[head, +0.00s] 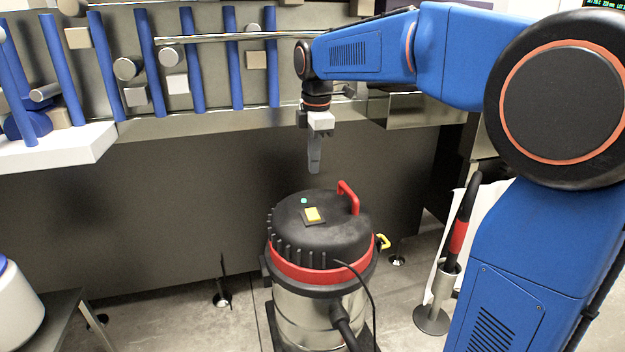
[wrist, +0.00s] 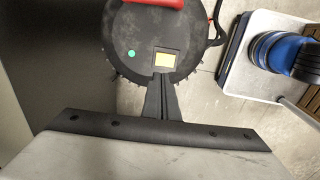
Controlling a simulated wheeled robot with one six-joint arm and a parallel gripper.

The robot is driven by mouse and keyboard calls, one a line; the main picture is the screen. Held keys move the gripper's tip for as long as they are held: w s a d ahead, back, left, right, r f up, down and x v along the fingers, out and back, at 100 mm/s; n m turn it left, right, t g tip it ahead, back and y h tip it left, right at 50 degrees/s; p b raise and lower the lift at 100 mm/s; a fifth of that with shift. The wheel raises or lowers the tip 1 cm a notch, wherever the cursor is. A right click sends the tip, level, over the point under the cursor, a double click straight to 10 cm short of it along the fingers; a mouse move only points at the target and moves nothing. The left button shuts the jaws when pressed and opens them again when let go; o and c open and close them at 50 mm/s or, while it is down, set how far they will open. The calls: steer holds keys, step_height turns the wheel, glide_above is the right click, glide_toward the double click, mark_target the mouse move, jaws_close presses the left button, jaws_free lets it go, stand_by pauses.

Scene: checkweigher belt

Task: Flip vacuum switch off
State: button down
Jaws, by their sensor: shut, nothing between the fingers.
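The vacuum (head: 318,235) stands on the floor, with a black lid, a red band, a red handle (head: 348,196) and a steel drum. On top of its lid is a yellow rocker switch (head: 313,214) in a dark frame, with a small green light (head: 304,200) beside it. The switch also shows in the wrist view (wrist: 163,60), with the green light (wrist: 131,53) to its left. My gripper (head: 314,170) points down above the lid, apart from it, its fingers together and empty. In the wrist view the fingertips (wrist: 162,76) appear just below the switch.
The conveyor frame with blue posts (head: 194,60) and a steel edge runs behind the vacuum. A wand stands in a metal holder (head: 437,300) at right. A hose (head: 345,325) and cord run down the vacuum's front. A low table (head: 62,312) is at lower left.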

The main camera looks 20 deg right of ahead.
mark_target(313, 213)
steer(key=f, duration=0.4)
steer(key=w+f, duration=0.1)
steer(key=f, duration=0.8)
steer(key=shift+w, duration=0.3)
steer(key=shift+w+f, duration=0.1)
steer(key=shift+f, duration=0.15)
steer(key=shift+s, duration=0.25)
steer(key=shift+s+r, duration=0.15)
steer(key=shift+s, duration=0.4)
steer(key=shift+r, duration=0.1)
